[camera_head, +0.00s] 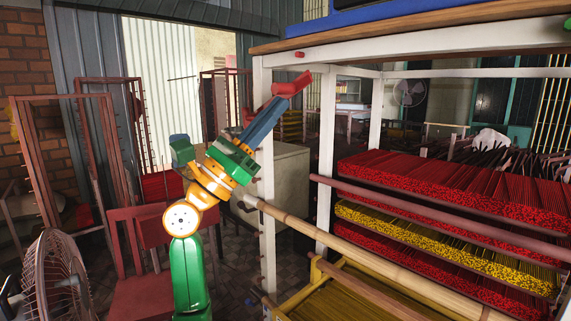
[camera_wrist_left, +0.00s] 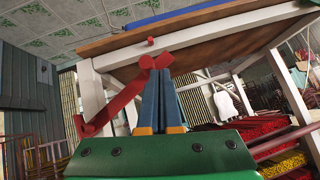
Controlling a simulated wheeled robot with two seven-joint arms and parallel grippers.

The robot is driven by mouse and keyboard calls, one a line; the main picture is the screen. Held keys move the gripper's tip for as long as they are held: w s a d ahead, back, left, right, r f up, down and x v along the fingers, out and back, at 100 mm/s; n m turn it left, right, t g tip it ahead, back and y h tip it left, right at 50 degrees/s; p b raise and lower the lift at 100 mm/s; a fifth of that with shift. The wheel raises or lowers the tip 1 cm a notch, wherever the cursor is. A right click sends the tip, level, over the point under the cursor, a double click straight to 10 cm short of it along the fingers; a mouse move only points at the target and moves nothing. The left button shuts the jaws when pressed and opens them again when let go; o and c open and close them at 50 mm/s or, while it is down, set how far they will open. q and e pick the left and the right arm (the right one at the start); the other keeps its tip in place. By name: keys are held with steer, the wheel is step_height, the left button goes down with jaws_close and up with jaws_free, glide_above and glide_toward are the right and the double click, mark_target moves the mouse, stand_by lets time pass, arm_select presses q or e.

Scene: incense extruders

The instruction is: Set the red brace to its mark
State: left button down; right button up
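The red brace (camera_wrist_left: 112,108) shows in the left wrist view as a slanting bar. It crosses in front of a white post, with its lower end at the left and its upper end near my fingertips. My left gripper (camera_wrist_left: 156,66) has blue fingers close together and looks shut. Its fingertips overlap the brace's upper end, and I cannot tell whether they touch it. In the head view my left gripper (camera_head: 288,90) reaches up and right across the white post, with red at its far end. I cannot pick out the mark. My right gripper is out of view.
The white post (camera_head: 266,190) belongs to a rack under a wooden top (camera_head: 420,35). Red incense bundles (camera_head: 460,190) fill shelves at right. A bamboo pole (camera_head: 350,250) crosses low; a fan (camera_head: 55,275) stands left.

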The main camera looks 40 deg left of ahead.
arm_select(q)
steer(key=shift+a+r, duration=0.25)
steer(key=shift+r, duration=0.3)
steer(key=shift+a+r+p, duration=0.5)
steer(key=shift+a+p, duration=0.15)
steer(key=shift+a, duration=0.1)
steer(key=shift+a+r, duration=0.15)
steer(key=shift+r, duration=0.1)
